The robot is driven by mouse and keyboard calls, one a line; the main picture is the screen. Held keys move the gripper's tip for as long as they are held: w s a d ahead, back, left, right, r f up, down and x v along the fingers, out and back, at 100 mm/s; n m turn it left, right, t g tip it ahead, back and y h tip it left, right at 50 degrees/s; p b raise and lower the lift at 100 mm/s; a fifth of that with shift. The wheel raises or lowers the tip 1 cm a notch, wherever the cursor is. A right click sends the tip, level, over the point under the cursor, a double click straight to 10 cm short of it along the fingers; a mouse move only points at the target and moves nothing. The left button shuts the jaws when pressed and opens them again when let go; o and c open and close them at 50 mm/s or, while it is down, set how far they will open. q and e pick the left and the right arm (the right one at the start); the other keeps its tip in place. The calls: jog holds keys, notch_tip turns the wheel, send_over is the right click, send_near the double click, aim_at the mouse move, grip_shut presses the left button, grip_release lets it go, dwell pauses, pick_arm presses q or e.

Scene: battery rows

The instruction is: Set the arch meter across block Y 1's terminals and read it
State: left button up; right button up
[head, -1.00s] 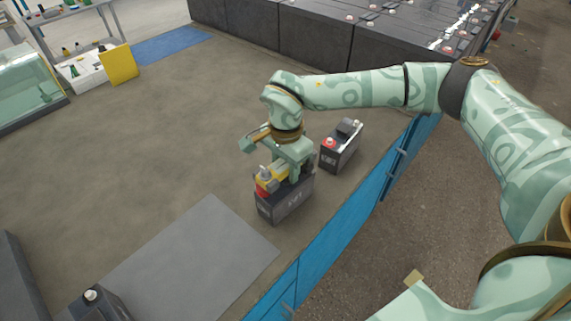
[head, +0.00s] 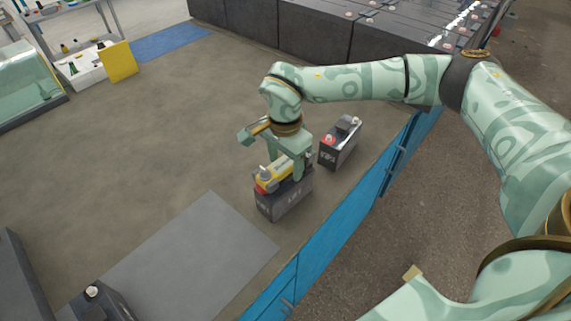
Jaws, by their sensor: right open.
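The yellow arch meter (head: 268,182) sits on top of a dark grey block (head: 286,204) near the blue edge, with a red part at its near-left end. The block's marking is too small to read, so I cannot tell if it is Y 1. The meter's feet on the terminals and its reading are hidden or too small to make out. My right gripper (head: 285,165) is directly over the meter, open, its fingers on either side of the meter's upper part. My left gripper is not in view.
A second dark block (head: 338,150) with a red terminal cap stands just behind to the right. A grey mat (head: 190,255) lies in front, with another block (head: 100,304) at lower left. Large dark blocks (head: 315,38) stand at the back.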

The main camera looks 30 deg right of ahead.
aim_at(285, 162)
pick_arm(q)
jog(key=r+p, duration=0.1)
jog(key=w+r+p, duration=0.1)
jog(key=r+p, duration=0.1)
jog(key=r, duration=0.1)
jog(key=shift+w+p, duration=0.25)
jog(key=shift+p, duration=0.1)
pick_arm(e)
notch_tip(285, 162, up, 14)
jog(key=shift+r, duration=0.15)
